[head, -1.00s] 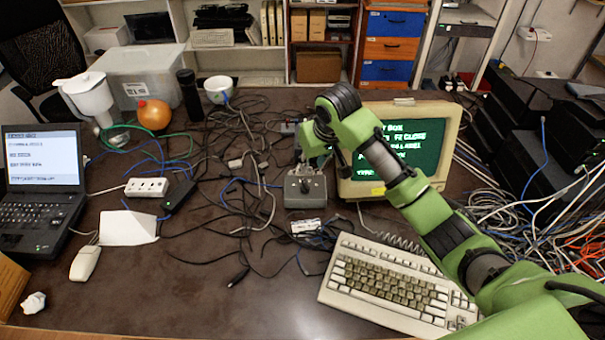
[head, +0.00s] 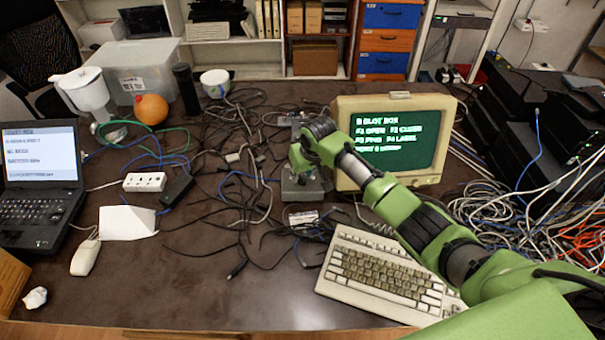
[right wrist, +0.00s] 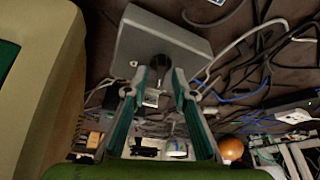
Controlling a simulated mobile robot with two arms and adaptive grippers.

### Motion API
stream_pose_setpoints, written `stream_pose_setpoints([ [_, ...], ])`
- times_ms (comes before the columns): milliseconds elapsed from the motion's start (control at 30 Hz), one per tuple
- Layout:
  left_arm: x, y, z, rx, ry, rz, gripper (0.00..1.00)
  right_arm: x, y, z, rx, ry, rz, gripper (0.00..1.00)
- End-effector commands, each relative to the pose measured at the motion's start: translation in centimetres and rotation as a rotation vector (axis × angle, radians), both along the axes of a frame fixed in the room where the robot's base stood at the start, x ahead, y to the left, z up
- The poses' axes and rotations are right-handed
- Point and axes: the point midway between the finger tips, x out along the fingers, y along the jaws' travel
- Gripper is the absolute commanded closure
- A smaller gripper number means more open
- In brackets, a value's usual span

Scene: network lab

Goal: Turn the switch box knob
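The grey switch box (head: 303,190) sits on the dark table, left of the monitor. My right gripper (right wrist: 160,78) hangs over it, and the arm covers the upper part of the box in the head view. In the right wrist view the box (right wrist: 165,30) is at the top. The two fingers stand apart, with tips by the near edge of the box. A small dark grey piece, perhaps the knob (right wrist: 160,62), shows between the fingertips; I cannot tell whether they touch it. My left gripper is not in view.
The beige monitor (head: 410,125) stands right of the box, close to my arm. A keyboard (head: 385,280) lies in front. Tangled black cables (head: 245,190) spread to the left. A power strip (head: 145,182) and a laptop (head: 40,170) are farther left.

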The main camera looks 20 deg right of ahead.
Motion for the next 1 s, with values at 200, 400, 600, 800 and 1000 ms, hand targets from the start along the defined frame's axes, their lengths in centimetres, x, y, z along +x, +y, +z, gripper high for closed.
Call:
stream_pose_setpoints([
  [200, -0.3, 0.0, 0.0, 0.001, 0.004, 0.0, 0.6, 0.1, 0.0, -0.1, 0.0, -0.001, 0.001, 0.76],
  [400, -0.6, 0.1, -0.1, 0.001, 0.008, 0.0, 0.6, 0.1, 0.0, -0.1, 0.0, -0.001, 0.001, 1.0],
  [600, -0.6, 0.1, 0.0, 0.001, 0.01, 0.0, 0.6, 0.1, 0.0, -0.1, -0.001, 0.0, -0.001, 1.0],
  [800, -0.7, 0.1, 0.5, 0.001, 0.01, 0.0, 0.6, 0.0, 0.0, 0.0, 0.0, 0.0, -0.036, 1.0],
  [1000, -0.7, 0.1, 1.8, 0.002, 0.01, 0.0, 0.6, 0.0, 0.2, 0.2, 0.001, 0.001, -0.142, 1.0],
])
